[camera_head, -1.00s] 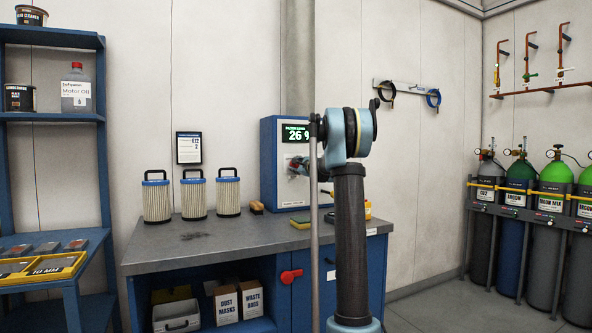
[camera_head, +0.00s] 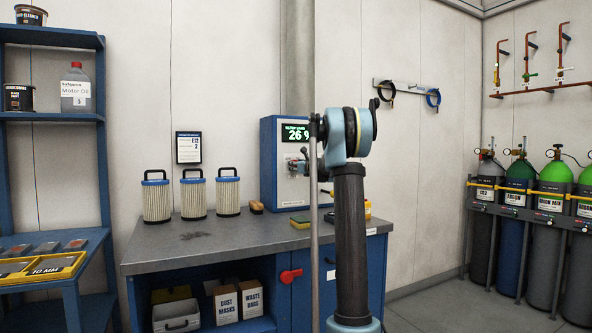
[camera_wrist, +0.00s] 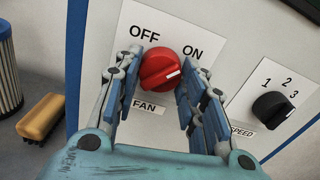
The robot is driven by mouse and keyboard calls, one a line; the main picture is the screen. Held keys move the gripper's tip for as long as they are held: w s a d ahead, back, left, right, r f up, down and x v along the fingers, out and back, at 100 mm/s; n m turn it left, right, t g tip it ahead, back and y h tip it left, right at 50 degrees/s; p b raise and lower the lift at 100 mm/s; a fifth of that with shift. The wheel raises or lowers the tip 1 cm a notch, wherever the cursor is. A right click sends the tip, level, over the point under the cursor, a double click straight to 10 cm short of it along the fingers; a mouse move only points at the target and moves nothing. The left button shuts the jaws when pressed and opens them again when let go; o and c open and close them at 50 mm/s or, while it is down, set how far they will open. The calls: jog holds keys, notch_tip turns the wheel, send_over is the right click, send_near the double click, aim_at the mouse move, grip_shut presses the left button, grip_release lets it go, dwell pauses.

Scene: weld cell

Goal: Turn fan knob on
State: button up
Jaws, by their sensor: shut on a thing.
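The red fan knob (camera_wrist: 158,68) sits on a white plate (camera_wrist: 150,25) labelled OFF, ON and FAN in the wrist view. Its white mark points right and slightly up, to the ON side. My gripper (camera_wrist: 157,82) has its blue-padded fingers on either side of the knob and is shut on it. In the head view my gripper (camera_head: 306,165) is at the front of the blue control box (camera_head: 269,165), partly hidden by my arm. The knob cannot be made out there.
A black speed knob (camera_wrist: 273,108) marked 1, 2, 3 is right of the fan knob. The box stands on a grey workbench (camera_head: 225,241) with several filters (camera_head: 193,194) to its left. A brush (camera_wrist: 40,117) lies beside the box. Gas cylinders (camera_head: 514,225) stand far right.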

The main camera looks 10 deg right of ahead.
jog(key=shift+m, duration=0.6)
jog(key=o, duration=1.1)
jog(key=v, duration=1.1)
jog(key=shift+s+d, duration=0.15)
jog(key=shift+s, duration=0.2)
